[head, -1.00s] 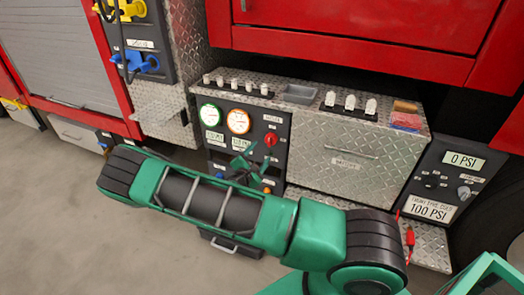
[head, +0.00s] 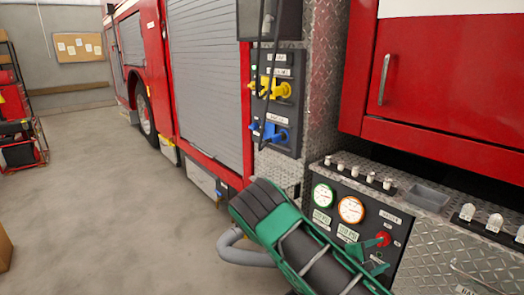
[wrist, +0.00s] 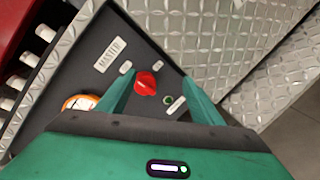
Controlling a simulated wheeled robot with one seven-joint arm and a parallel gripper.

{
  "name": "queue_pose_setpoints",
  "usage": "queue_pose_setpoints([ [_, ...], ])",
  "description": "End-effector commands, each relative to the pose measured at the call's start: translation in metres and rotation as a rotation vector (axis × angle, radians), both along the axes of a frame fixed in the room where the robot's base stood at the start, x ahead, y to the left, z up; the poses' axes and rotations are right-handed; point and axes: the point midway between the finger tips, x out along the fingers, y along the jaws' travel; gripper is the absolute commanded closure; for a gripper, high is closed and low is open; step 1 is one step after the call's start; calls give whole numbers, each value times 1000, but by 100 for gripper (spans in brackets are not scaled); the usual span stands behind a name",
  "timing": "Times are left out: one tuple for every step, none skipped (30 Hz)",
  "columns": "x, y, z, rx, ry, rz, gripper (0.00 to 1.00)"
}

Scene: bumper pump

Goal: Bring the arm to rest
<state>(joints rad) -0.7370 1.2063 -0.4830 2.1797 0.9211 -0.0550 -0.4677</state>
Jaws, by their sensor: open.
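My green arm (head: 300,245) reaches in from the lower right of the head view, bent in front of the pump panel. My gripper (head: 372,257) is partly hidden behind the arm there, close to the red knob (head: 383,239). In the wrist view my gripper (wrist: 158,88) has its two green fingers spread apart, with nothing held between them. The red knob (wrist: 146,83) shows between the fingers on the dark panel (wrist: 125,45). I cannot tell how far the fingertips are from the panel.
The red fire truck (head: 440,80) fills the right side, with yellow (head: 275,88) and blue (head: 270,132) valve handles on its side panel. Concrete floor (head: 110,190) lies open at left. A red cart (head: 20,130) stands far left, and a brown box (head: 4,248) shows at the left edge.

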Motion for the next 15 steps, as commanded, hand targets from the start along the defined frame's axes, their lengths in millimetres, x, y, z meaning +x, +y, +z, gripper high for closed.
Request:
queue_pose_setpoints([
  [-9,-11,9,53,-25,-66,40],
  [-15,-16,13,79,-37,-102,40],
  [-23,-23,17,117,-54,-150,40],
  [-29,-27,21,142,-67,-185,40],
  [-36,-32,24,169,-77,-221,40],
  [-44,-37,28,205,-92,-266,40],
  [-50,-41,31,232,-104,-300,40],
  [-56,-43,34,260,-116,-333,40],
  [-65,-48,39,292,-131,-378,40],
  [-71,-50,42,319,-141,-412,40],
  [-77,-53,45,346,-153,-444,40],
  [-86,-56,49,380,-168,-487,40],
  [-92,-57,52,406,-178,-518,40],
  [-99,-59,55,430,-188,-550,40],
  [-107,-60,59,465,-201,-590,40],
])
